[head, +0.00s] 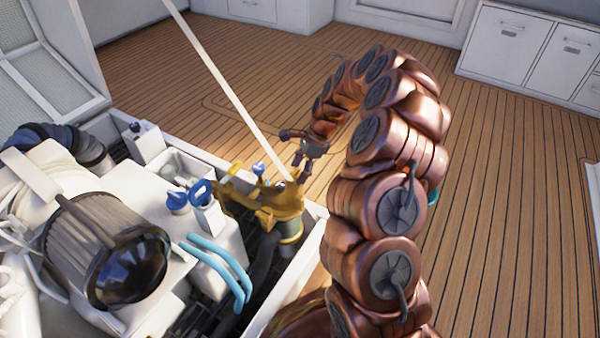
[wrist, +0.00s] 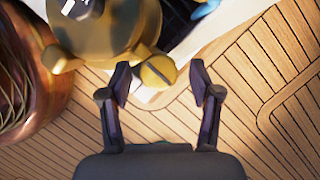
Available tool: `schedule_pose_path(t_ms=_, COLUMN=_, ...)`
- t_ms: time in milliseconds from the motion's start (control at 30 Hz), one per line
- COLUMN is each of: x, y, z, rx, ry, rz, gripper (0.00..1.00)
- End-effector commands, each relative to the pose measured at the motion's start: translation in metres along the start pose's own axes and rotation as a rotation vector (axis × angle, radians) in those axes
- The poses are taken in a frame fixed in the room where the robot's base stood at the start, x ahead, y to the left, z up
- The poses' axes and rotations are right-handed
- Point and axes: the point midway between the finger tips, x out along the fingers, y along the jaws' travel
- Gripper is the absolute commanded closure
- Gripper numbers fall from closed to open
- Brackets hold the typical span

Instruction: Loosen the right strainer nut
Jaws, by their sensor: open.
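The brass strainer (head: 283,204) stands at the right corner of the engine hatch in the head view. In the wrist view its gold body (wrist: 105,38) fills the upper left. A small round gold nut (wrist: 158,72) with a dark slot or bar across it sits at the strainer's side. My gripper (wrist: 161,84) is open, with one finger on each side of the nut in this view. I cannot tell whether either finger touches it. In the head view my gripper (head: 303,160) is just above and right of the strainer; the nut is not clear there.
The white hatch rim (head: 300,262) runs below the strainer. A pale strut (head: 225,80) rises close by at the left. Blue hoses (head: 222,268), blue-handled fittings (head: 200,193) and the white engine lie left. The wooden deck (head: 510,200) is open at the right.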

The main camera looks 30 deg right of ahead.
Motion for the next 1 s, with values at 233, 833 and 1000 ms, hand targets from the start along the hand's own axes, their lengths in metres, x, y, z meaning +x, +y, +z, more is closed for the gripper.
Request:
schedule_pose_path(t_ms=233, x=0.0019, y=0.0002, z=0.0003, rx=0.0, ry=0.0, rz=0.001, gripper=0.37)
schedule_pose_path(t_ms=833, x=0.0018, y=0.0001, z=0.0002, rx=0.0, ry=0.0, rz=0.0, gripper=0.96)
schedule_pose_path(t_ms=1000, x=0.0012, y=0.0001, z=0.0005, rx=-0.007, ry=0.0, rz=0.004, gripper=0.96)
